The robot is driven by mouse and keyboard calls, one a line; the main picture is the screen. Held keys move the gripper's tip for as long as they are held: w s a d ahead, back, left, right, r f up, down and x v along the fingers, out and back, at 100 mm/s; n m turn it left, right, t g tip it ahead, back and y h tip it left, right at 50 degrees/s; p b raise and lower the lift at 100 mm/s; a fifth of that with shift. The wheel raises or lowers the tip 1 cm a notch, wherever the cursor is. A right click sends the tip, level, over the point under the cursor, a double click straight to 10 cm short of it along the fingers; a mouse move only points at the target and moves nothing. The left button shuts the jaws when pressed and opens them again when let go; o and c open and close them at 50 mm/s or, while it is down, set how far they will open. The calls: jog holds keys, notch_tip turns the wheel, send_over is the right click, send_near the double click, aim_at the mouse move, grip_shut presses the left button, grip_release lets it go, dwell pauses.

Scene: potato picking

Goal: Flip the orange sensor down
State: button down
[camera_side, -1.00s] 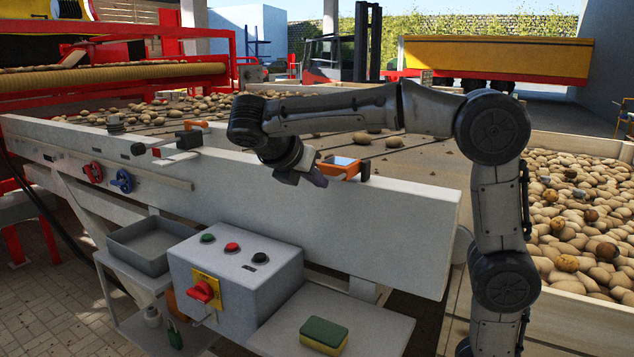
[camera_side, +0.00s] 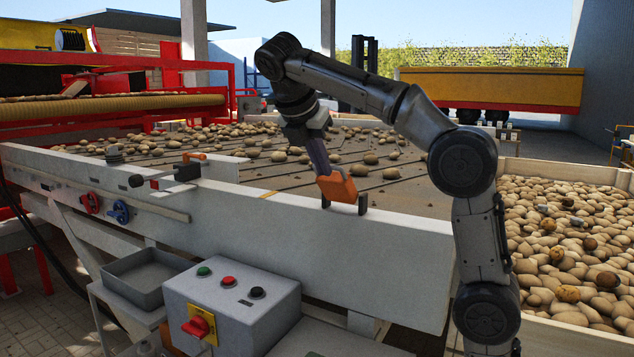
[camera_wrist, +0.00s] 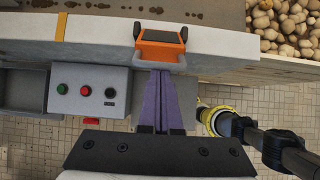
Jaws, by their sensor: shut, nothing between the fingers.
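The orange sensor (camera_side: 338,187) sits between two dark bracket posts on the top of the pale conveyor side wall. In the side view it stands tilted, with a plain orange face toward the camera. In the wrist view the sensor (camera_wrist: 162,47) shows beyond my fingertips, between the dark posts. My gripper (camera_side: 325,172) is shut and empty, its purple-grey fingers pointing down at the sensor's upper edge. The fingertips (camera_wrist: 160,74) look very close to it; I cannot tell whether they touch.
A control box (camera_side: 232,303) with buttons and a red switch stands in front of the wall. A grey tray (camera_side: 150,280) is to its left. Potatoes lie on the conveyor behind, and a full potato crate (camera_side: 572,172) is at the right. Handles and knobs line the wall's left part.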

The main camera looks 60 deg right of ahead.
jog(key=d+r, duration=0.1)
jog(key=d, duration=0.1)
jog(key=d+r, duration=0.3)
jog(key=d, duration=0.1)
jog(key=shift+r, duration=0.2)
jog(key=shift+w+d+r, duration=0.1)
jog(key=shift+d+r, duration=0.1)
jog(key=shift+d, duration=1.4)
jog(key=shift+d+r, duration=0.1)
